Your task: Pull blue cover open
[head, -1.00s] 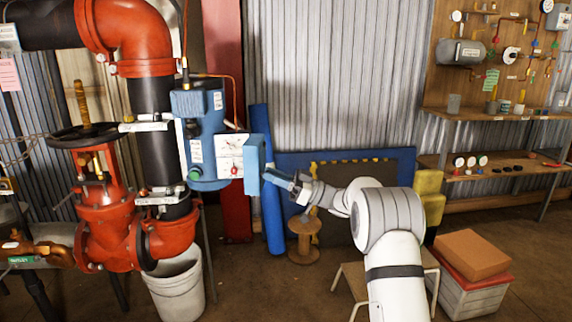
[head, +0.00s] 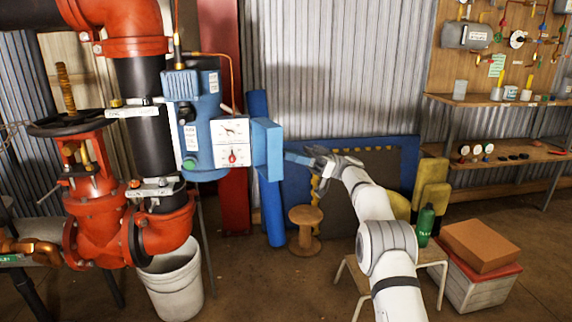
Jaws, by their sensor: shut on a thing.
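The blue cover (head: 267,148) stands out at the right side of the blue box (head: 204,150), beside a white panel (head: 231,143) with a dial and red marks. My gripper (head: 290,156) reaches in from the right at the cover's right side. It is shut on the blue cover by its outer edge. The exact contact is small, and the blue of the fingertips blends with the cover. The cover's hinge is not clearly visible.
Red pipework with a valve wheel (head: 72,124) stands at the left, above a white bucket (head: 172,282). A wooden spool (head: 305,230) stands on the floor below my gripper. A green bottle (head: 424,225) stands on a stool at the right. Bare floor lies in front.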

